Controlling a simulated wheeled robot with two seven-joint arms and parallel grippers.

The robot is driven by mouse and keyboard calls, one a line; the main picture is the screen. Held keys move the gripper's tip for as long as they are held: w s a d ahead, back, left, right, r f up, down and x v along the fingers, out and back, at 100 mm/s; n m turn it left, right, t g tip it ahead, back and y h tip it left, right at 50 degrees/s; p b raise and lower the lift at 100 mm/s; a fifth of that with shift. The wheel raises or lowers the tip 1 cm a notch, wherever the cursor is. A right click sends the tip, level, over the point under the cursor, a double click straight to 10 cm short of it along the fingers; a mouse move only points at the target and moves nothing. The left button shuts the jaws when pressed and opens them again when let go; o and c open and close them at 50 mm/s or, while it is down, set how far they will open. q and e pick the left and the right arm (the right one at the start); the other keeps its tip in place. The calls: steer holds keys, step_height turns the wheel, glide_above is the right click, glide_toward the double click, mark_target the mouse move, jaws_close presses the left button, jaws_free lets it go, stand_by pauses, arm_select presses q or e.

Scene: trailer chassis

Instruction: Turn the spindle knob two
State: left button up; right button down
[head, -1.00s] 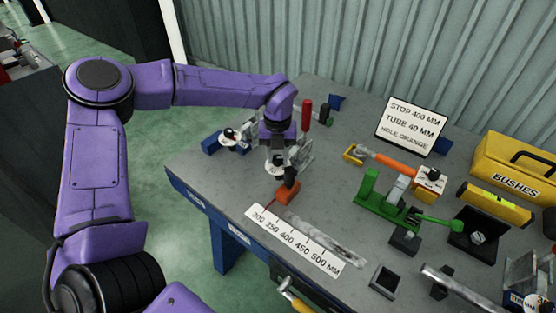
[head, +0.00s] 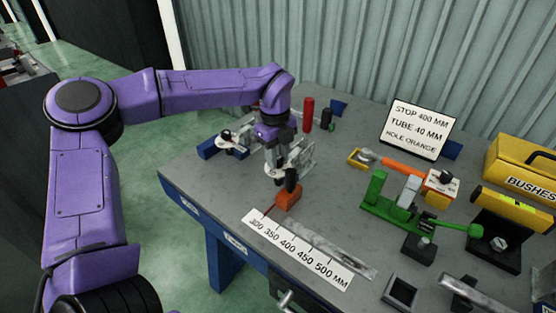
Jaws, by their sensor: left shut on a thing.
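A small black knob (head: 446,177) sits on a white marked plate (head: 441,185) at the end of the orange spindle unit (head: 403,168), on the right side of the bench; its setting is too small to read. My left gripper (head: 289,177) is well left of it, pointing down over an orange block (head: 288,198) behind the ruler strip. It is shut on a small dark piece at the top of the block; the fingers partly hide this piece. My right gripper is not in view.
A green fixture (head: 400,215) with a lever stands in front of the spindle unit. The white scale (head: 297,248) lies along the front. A sign (head: 414,128), a yellow bushes case (head: 520,170) and red (head: 308,113) and black posts stand behind. Bare bench lies between gripper and fixture.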

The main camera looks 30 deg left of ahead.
arm_select(q)
steer(key=shift+n, duration=0.3)
steer(key=o, duration=0.8)
steer(key=shift+c, duration=0.2)
step_height(320, 180, up, 10)
steer(key=shift+a+r+b, duration=0.25)
steer(key=shift+a+b, duration=0.05)
steer(key=shift+b, duration=0.05)
